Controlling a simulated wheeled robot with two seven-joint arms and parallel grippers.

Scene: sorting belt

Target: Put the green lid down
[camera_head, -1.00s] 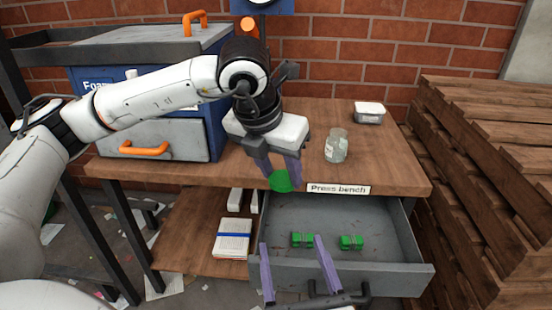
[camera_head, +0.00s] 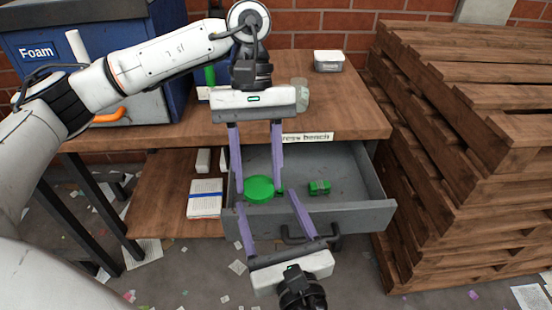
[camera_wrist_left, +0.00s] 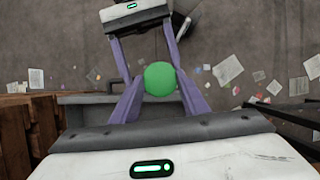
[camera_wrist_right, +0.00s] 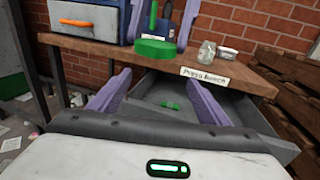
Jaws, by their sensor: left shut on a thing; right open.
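The round green lid (camera_head: 259,189) is between the fingertips of my left gripper (camera_head: 259,180), which is shut on it. In the head view it overlaps the open grey drawer (camera_head: 348,208); in the right wrist view the lid (camera_wrist_right: 155,48) appears raised above the drawer, in front of the bench. The left wrist view also shows the lid (camera_wrist_left: 160,78) between the purple fingers. My right gripper (camera_head: 267,200) is open and empty, below the lid in the head view, its fingers pointing toward the drawer.
A green block (camera_head: 319,187) lies in the drawer. The wooden bench (camera_head: 355,110) carries a glass jar (camera_head: 302,92), partly hidden, and a lidded tub (camera_head: 328,61). A blue Foam box (camera_head: 40,65) is at left. Stacked pallets (camera_head: 470,140) stand close at right.

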